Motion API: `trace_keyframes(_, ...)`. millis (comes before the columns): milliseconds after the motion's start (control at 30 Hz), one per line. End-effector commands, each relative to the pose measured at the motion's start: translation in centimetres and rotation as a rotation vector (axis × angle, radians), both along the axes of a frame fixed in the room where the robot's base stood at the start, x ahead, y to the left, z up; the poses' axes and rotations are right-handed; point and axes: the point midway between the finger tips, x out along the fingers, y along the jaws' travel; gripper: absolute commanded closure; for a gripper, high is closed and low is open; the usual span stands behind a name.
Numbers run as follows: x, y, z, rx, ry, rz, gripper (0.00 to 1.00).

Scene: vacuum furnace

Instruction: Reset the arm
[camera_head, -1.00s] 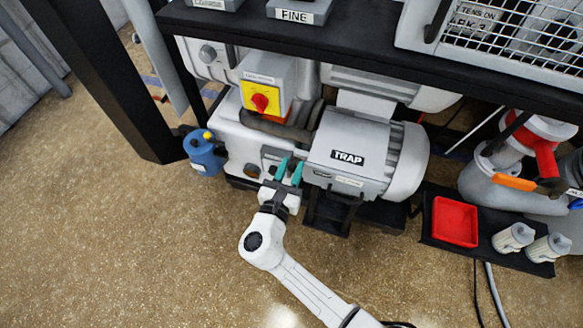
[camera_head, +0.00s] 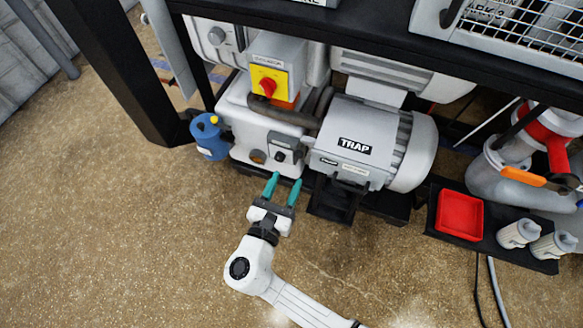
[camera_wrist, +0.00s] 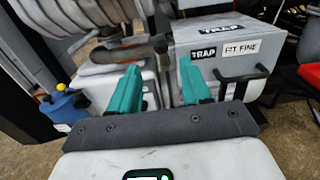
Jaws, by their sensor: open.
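My gripper (camera_head: 282,189) is open, its two teal fingers apart with nothing between them. In the head view it is over the floor just in front of the pump's front face, below a small dark knob (camera_head: 280,155) and a round sight glass (camera_head: 257,156). In the wrist view the gripper (camera_wrist: 160,88) points toward the pump and the grey box labelled TRAP (camera_wrist: 225,62). My arm reaches up from the bottom of the head view.
The TRAP unit (camera_head: 360,140) is right of my gripper, with a dark bracket (camera_head: 337,200) low in front. A blue container (camera_head: 208,137) stands left. A red tray (camera_head: 459,216) and two light canisters (camera_head: 535,240) are right. A black shelf (camera_head: 380,43) crosses above. The front floor is clear.

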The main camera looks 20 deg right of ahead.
Motion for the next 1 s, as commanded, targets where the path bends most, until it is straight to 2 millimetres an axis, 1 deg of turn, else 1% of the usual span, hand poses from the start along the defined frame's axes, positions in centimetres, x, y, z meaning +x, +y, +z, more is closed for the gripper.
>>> trace_keyframes(33,-0.5,0.5,-0.1,-0.001,0.001,0.004,0.52)
trace_keyframes(100,-1.0,0.7,-0.1,-0.001,0.001,0.001,0.52)
trace_keyframes(200,-1.4,1.0,0.0,-0.002,0.001,0.001,0.52)
trace_keyframes(800,-1.5,1.0,0.0,0.001,0.000,-0.001,0.52)
trace_keyframes(867,-1.6,0.5,-0.1,0.022,0.000,-0.016,0.52)
trace_keyframes(900,-1.7,-0.3,-0.2,0.052,-0.003,-0.038,0.52)
trace_keyframes(967,-2.0,-2.2,-0.5,0.131,-0.009,-0.094,0.52)
trace_keyframes(1000,-2.4,-3.9,-0.8,0.207,-0.017,-0.149,0.52)
